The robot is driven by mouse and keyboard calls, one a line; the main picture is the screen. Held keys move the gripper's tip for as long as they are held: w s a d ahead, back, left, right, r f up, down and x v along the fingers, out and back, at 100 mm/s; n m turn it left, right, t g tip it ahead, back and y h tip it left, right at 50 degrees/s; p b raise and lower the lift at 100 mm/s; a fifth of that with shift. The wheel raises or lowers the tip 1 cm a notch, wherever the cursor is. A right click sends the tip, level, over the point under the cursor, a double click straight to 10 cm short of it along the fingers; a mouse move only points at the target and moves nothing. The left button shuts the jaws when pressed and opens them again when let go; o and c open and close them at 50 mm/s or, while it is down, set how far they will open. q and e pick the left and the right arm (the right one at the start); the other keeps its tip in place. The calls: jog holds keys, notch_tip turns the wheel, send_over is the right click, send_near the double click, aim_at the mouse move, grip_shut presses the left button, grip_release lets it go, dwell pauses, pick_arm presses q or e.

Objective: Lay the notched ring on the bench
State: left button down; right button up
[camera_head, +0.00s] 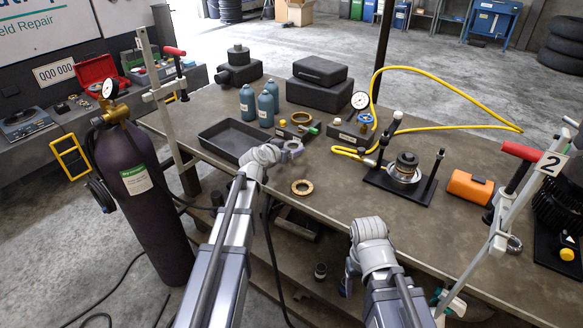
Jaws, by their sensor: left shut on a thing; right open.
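My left gripper (280,152) is shut on a small grey ring-like part (292,146) over the bench (330,205), to the right of the black tray. The wrist hides part of the grip, and I cannot make out notches or the exact gap to the bench. A brass-coloured ring (302,187) lies flat on the bench, in front of and slightly right of that gripper. My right gripper (349,280) is open and points down by the bench's front edge; its fingers are mostly hidden by the wrist.
The black tray (218,150) looks empty. Blue bottles (266,108) and a small box with a brass ring (300,119) stand behind. A black fixture with a stacked metal part (405,168), an orange cylinder (470,188) and a yellow hose (455,88) occupy the right. Bench around the brass ring is clear.

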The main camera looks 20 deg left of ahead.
aim_at(289, 166)
pick_arm(q)
jog(key=shift+f+b, duration=2.05)
jog(key=shift+f, duration=0.5)
jog(key=shift+r, duration=0.15)
pick_arm(e)
notch_tip(289, 166, down, 5)
jog(key=shift+r, duration=0.1)
pick_arm(q)
grip_release()
jog(key=shift+s+r+p, duration=0.2)
jog(key=shift+s+p, duration=0.15)
jog(key=p+v, duration=0.4)
jog(key=v, duration=0.7)
jog(key=shift+s, duration=0.2)
pick_arm(e)
notch_tip(289, 166, up, 5)
jog(key=shift+f, duration=0.2)
